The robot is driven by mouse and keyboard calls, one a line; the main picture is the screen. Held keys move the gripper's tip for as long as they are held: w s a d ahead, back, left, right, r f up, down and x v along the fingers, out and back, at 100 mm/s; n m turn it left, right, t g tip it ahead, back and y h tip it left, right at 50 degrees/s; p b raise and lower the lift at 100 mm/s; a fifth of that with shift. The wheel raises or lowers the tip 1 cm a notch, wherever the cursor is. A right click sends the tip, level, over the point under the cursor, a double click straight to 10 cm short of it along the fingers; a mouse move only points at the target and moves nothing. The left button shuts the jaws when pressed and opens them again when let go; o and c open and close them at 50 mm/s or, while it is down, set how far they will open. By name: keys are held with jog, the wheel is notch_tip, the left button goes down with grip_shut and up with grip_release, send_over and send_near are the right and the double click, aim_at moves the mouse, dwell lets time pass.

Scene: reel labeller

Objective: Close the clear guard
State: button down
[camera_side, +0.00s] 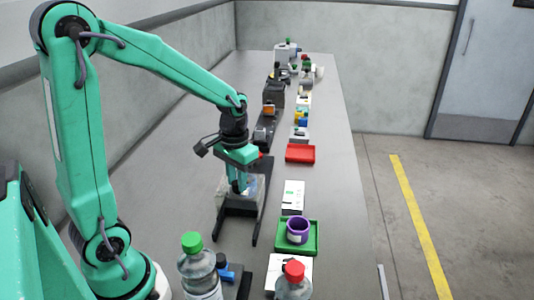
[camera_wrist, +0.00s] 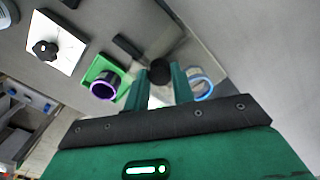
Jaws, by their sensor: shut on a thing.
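The clear guard (camera_side: 225,187) shows in the side view as a pale see-through box at the black frame of the labeller (camera_side: 257,215). My gripper (camera_side: 238,186) is down at the guard, and its fingers partly cover it. In the wrist view my gripper (camera_wrist: 160,92) is shut on a round black knob (camera_wrist: 160,70) between its fingertips. A see-through panel (camera_wrist: 198,55) lies beside the knob and looks like part of the guard. A blue-rimmed ring (camera_wrist: 201,84) shows next to the right finger. The guard's hinge and its exact angle cannot be made out.
A purple cup (camera_side: 297,230) stands in a green tray (camera_side: 312,250). A white box (camera_side: 293,195) and a red tray (camera_side: 300,153) lie beyond it. Bottles with green (camera_side: 192,242) and red (camera_side: 294,271) caps stand in front. Bare table (camera_side: 190,150) lies left of the labeller.

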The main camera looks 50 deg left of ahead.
jog(key=w+a, duration=0.6)
jog(key=shift+w+a, duration=0.2)
jog(key=shift+w, duration=0.05)
jog(key=c, duration=1.2)
grip_release()
jog(key=shift+s, duration=0.1)
jog(key=shift+o, duration=0.2)
jog(key=shift+r, duration=0.1)
notch_tip(320, 180, up, 8)
jog(key=shift+d, duration=0.1)
